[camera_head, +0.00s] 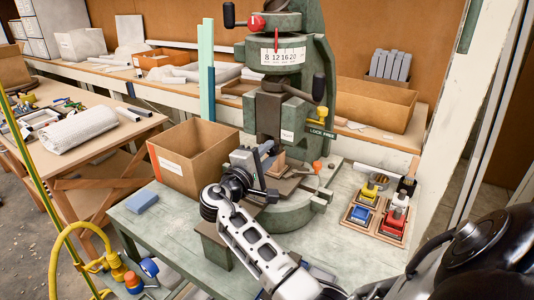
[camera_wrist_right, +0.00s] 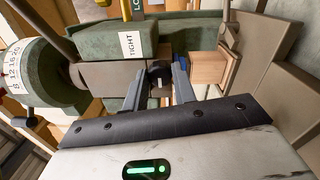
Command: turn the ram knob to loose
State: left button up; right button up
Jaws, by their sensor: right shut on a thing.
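The green fly press (camera_head: 290,110) stands on the green bench, with a dial marked 8 12 16 20 (camera_head: 283,56). My right gripper (camera_head: 264,150) reaches its front from below. In the right wrist view my right gripper (camera_wrist_right: 161,72) is shut on the dark round ram knob (camera_wrist_right: 160,76), one finger on each side. A white TIGHT label (camera_wrist_right: 130,44) is on the green block beside the knob; in the head view the label (camera_head: 287,135) is small. The knob is hidden by my gripper in the head view. My left gripper is not in view.
A wooden block (camera_wrist_right: 208,68) sits close to the right finger. A cardboard box (camera_head: 195,160) stands left of the press. A yellow lever (camera_head: 319,115) is by the LOCK FREE label. Wooden trays with coloured parts (camera_head: 378,208) lie to the right.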

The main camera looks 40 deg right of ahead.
jog(key=shift+f, duration=0.1)
jog(key=o, duration=1)
